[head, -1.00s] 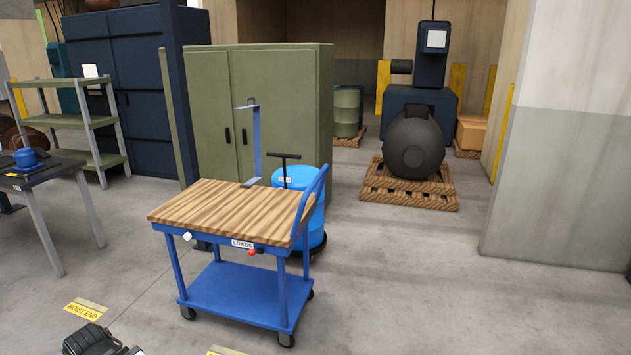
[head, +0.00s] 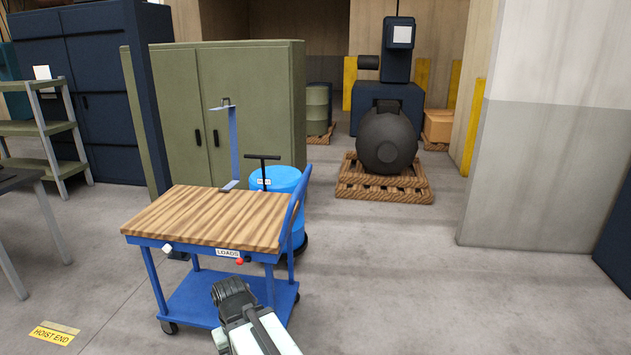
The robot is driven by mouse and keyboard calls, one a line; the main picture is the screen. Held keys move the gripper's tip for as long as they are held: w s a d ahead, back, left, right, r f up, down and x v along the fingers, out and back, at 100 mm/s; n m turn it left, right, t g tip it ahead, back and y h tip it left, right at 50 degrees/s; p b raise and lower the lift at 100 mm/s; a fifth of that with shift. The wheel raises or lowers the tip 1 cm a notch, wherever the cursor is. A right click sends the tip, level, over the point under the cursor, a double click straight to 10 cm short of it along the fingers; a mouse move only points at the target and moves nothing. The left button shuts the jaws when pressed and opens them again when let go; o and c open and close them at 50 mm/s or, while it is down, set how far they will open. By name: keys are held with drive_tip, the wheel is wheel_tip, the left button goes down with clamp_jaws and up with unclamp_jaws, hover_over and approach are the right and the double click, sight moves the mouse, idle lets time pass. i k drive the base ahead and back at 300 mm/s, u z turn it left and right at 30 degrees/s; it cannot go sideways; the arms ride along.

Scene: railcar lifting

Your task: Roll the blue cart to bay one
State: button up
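The blue cart (head: 191,294) stands in the middle of the head view, with a wooden top (head: 207,214), a lower blue shelf and dark casters. A "LOADS" label (head: 228,253) is on its front edge, with a white knob and a red knob (head: 240,262) beside it. Its blue push handle (head: 293,208) rises at the right end. My gripper (head: 230,291) shows at the bottom centre, in front of the cart's lower shelf and covering part of it. I cannot tell whether it touches the cart or how its fingers stand. No sign reading bay one is visible.
A blue drum (head: 281,183) stands close behind the cart's handle end. A green cabinet (head: 253,108) and dark post (head: 146,95) are behind. A pallet (head: 364,188) holds a dark round tank. Open floor (head: 400,290) lies right, up to a wall. A "HOIST END" floor label (head: 52,335) is lower left.

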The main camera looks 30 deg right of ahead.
sight(235, 223)
drive_tip(key=z, duration=0.15)
drive_tip(key=i, duration=0.85)
